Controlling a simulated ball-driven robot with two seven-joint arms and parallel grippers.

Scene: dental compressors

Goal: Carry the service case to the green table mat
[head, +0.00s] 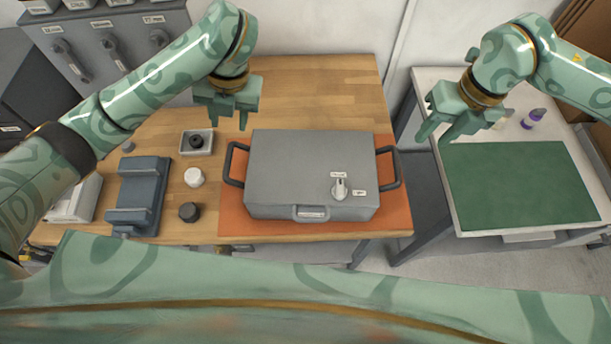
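The grey service case (290,170) lies closed on an orange mat (262,226) on the wooden table. It has a dark side handle at its left (235,165) and another at its right (391,168), plus a front handle and a white knob. The green table mat (520,184) lies bare on a white table to the right. My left gripper (231,122) is open and empty above the table, up and left of the case's left handle. My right gripper (441,134) is open and empty near the green mat's back left corner, apart from the case.
A blue-grey cradle (138,196), a small tray with a black part (196,142), a white cap (194,177) and a black knob (189,212) stand left of the case. A purple bottle (533,119) stands behind the green mat. A gap separates the wooden table from the white table (436,85).

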